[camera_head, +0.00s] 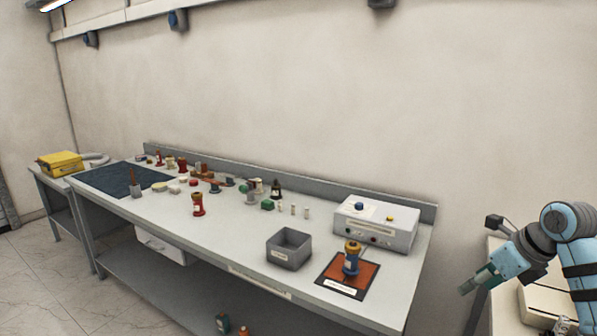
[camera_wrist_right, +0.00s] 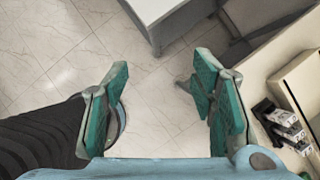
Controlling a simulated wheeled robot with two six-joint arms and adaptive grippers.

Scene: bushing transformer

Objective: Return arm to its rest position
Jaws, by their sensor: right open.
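My right gripper (camera_head: 472,286) is at the right of the head view, past the right end of the workbench (camera_head: 225,240) and apart from it. In the right wrist view the right gripper (camera_wrist_right: 160,108) is open, its two green-padded fingers wide apart with nothing between them. Bare tiled floor (camera_wrist_right: 150,75) shows below it. My right arm (camera_head: 562,240) is bent, with its blue and black links at the right edge. My left gripper is not in either view.
On the bench are a control box (camera_head: 375,225), a grey bin (camera_head: 289,248), a blue-and-yellow bushing (camera_head: 351,258) on an orange mat (camera_head: 365,277), a red bushing (camera_head: 198,204) and several small parts. A side table (camera_head: 497,300) with a beige device (camera_head: 545,303) stands close to the right gripper.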

